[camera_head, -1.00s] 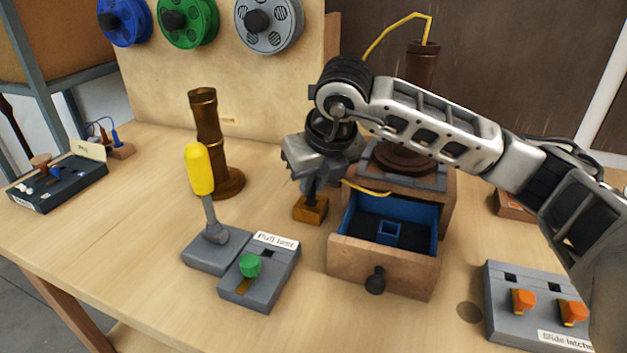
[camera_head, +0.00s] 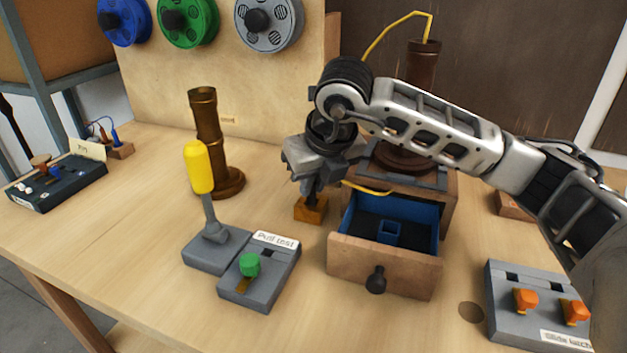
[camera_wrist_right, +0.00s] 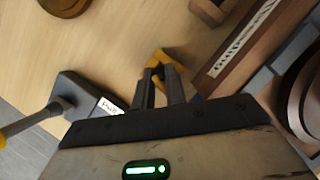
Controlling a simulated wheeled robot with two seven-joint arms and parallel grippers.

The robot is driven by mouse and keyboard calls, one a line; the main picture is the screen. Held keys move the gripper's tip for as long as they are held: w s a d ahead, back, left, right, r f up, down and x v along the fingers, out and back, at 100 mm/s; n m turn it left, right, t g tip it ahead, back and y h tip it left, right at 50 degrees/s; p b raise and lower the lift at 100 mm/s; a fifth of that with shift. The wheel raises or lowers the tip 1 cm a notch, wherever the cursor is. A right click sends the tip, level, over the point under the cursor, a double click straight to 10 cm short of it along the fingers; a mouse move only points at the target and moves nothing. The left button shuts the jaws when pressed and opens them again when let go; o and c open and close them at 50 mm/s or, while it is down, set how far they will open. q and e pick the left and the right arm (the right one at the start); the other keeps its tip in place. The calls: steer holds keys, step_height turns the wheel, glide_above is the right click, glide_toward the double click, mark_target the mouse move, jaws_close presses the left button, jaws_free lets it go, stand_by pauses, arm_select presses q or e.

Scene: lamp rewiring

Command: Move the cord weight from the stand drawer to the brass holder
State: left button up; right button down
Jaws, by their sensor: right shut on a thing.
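The brass holder (camera_head: 310,209) is a small yellow-brown block on the table, left of the open drawer (camera_head: 345,263). It also shows in the right wrist view (camera_wrist_right: 170,66), just beyond my fingertips. My right gripper (camera_head: 312,196) points down directly over the holder, its fingers close together and shut on a small dark thing, apparently the cord weight. The weight is mostly hidden between the fingers, and I cannot tell whether it touches or sits in the holder. The drawer is blue inside, with an empty-looking square blue socket (camera_head: 389,231). My left gripper is not in view.
A brass tube (camera_head: 208,140) and a yellow-handled lever (camera_head: 200,170) stand to the left. The pull test box (camera_head: 262,285) is in front. The slide latch box (camera_head: 510,285) is at right. A yellow cord (camera_head: 375,190) hangs over the drawer's back edge.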

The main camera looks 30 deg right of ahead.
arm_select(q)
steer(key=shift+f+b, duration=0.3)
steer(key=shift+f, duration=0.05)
arm_select(e)
steer(key=shift+f, duration=0.3)
steer(key=c, duration=1.3)
jaws_free()
steer(key=shift+c, duration=0.2)
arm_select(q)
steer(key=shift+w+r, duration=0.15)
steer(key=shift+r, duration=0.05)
arm_select(e)
steer(key=shift+v, duration=1.25)
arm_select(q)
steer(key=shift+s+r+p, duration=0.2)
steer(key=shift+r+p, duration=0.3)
arm_select(e)
steer(key=v, duration=1.3)
steer(key=shift+r, duration=0.3)
